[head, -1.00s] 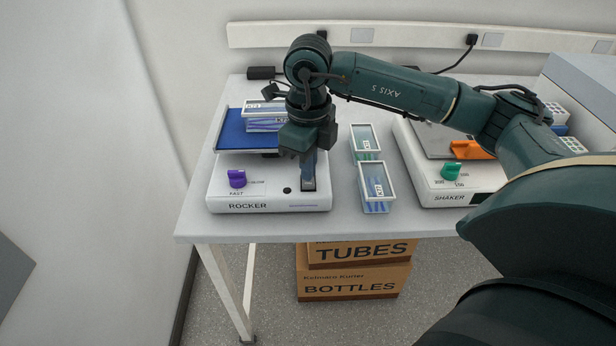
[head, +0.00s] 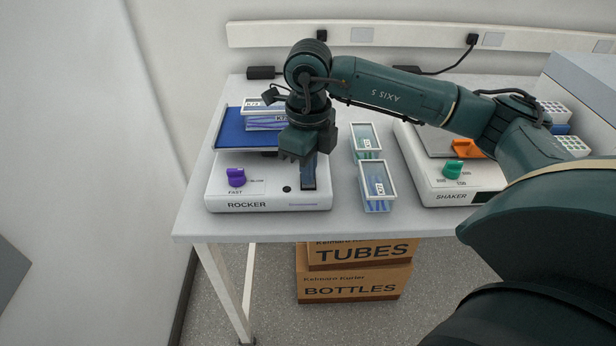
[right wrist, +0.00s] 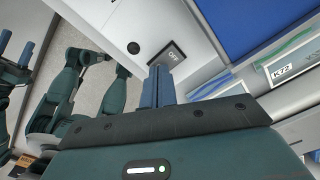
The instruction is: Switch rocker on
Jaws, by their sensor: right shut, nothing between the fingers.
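The rocker (head: 265,204) is a white box with a blue tray (head: 232,130) on top and a purple knob (head: 236,177) on its front. My right gripper (head: 309,186) is shut and empty, pointing down at the right end of the rocker's front panel. Its fingers hide most of the switch in the head view. In the right wrist view the dark switch (right wrist: 172,54) shows the word OFF just beyond the blue fingertips (right wrist: 158,72); I cannot tell if they touch it. My left gripper is not seen in the head view.
Two clear boxes with blue and green contents (head: 376,186) stand close right of the rocker. The shaker (head: 452,198), with green and orange knobs, is farther right. Cartons (head: 352,282) sit under the table. The table's front edge is clear.

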